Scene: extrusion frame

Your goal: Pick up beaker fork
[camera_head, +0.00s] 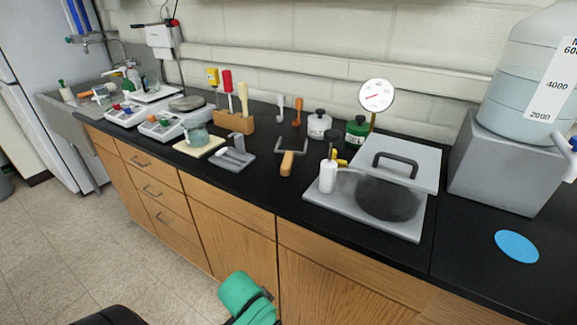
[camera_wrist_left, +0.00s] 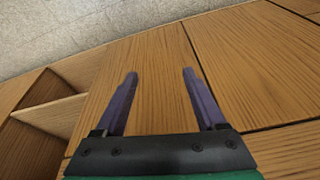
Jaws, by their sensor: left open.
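The beaker fork (camera_head: 287,164) appears to be the tool with an orange-brown handle and a wide, dark U-shaped head. It lies on the black countertop near the middle, its handle pointing toward the front edge. My left gripper (camera_wrist_left: 160,74) is open and empty in the left wrist view, with its two purple-grey fingers apart in front of wooden cabinet fronts. In the head view my green left arm shows at the bottom, low in front of the cabinets and well below the fork; its fingers cannot be made out clearly there. My right gripper is not in view.
A grey tray with a dark basin (camera_head: 388,197) and a white bottle (camera_head: 327,177) stand right of the fork. A grey stand (camera_head: 233,157) and a wooden utensil block (camera_head: 240,124) are left. The counter's front edge lies between my arm and the fork.

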